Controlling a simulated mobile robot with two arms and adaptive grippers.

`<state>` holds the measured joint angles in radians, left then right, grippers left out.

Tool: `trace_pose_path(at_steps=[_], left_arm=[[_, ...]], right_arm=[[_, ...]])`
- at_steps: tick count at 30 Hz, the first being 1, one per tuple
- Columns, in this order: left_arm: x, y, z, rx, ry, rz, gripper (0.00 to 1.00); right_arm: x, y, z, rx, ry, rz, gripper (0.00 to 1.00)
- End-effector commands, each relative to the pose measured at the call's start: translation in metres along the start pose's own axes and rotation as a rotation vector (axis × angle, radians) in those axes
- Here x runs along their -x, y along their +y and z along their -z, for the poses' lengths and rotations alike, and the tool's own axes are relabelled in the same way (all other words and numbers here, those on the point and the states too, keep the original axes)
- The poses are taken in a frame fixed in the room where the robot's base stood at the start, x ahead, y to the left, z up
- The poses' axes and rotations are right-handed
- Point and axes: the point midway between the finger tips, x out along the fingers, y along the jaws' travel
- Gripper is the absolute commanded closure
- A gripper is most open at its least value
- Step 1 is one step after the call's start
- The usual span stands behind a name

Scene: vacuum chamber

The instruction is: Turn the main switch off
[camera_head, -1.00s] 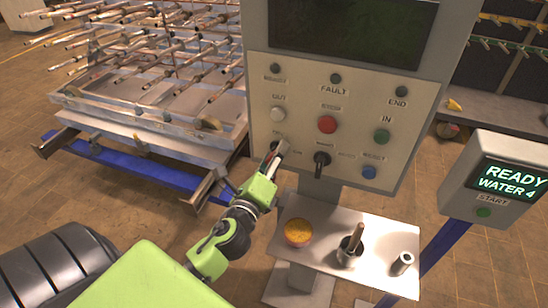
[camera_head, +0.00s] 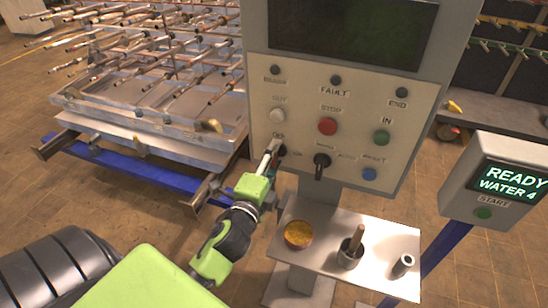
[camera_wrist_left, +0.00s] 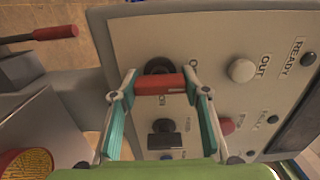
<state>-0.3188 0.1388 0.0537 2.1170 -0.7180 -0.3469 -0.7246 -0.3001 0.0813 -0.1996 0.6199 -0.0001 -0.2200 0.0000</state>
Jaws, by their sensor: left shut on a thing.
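The main switch is on the lower left of the grey control panel (camera_head: 300,150), below the white OUT button. In the left wrist view it has a red handle (camera_wrist_left: 160,84) on a round black base (camera_wrist_left: 158,66), with ON/OFF-type lettering beside it that I cannot fully read. My left gripper (camera_head: 273,153) is at the switch, its teal fingers (camera_wrist_left: 160,90) on either side of the red handle and shut on it. In the head view the fingers mostly hide the switch. My right gripper is not in view.
A black selector switch (camera_head: 321,160) sits close to the right of the main switch. The red STOP button (camera_head: 327,126) and blue RESET button (camera_head: 369,174) are nearby. A shelf (camera_head: 335,278) below the panel holds a bowl of yellow material (camera_head: 298,234) and metal cups.

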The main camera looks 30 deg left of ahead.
Motion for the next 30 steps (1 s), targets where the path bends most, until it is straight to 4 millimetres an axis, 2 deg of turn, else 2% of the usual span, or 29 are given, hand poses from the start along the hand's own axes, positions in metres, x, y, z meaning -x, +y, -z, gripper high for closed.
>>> trace_pose_path(at_steps=[13,14,15,26,30], left_arm=[[0.000,0.000,0.000,0.013,-0.001,0.000,0.79],[0.000,0.000,0.000,0.013,-0.001,0.000,0.50],[0.000,0.000,0.000,0.012,-0.001,0.000,0.40],[0.001,0.000,0.000,0.010,0.000,-0.001,0.40],[0.012,0.001,0.000,0.011,0.000,-0.002,0.40]], right_arm=[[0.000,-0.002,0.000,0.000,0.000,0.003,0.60],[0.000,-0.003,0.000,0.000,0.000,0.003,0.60],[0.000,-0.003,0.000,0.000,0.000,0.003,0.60],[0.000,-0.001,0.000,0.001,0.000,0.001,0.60],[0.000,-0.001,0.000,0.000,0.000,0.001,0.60]])
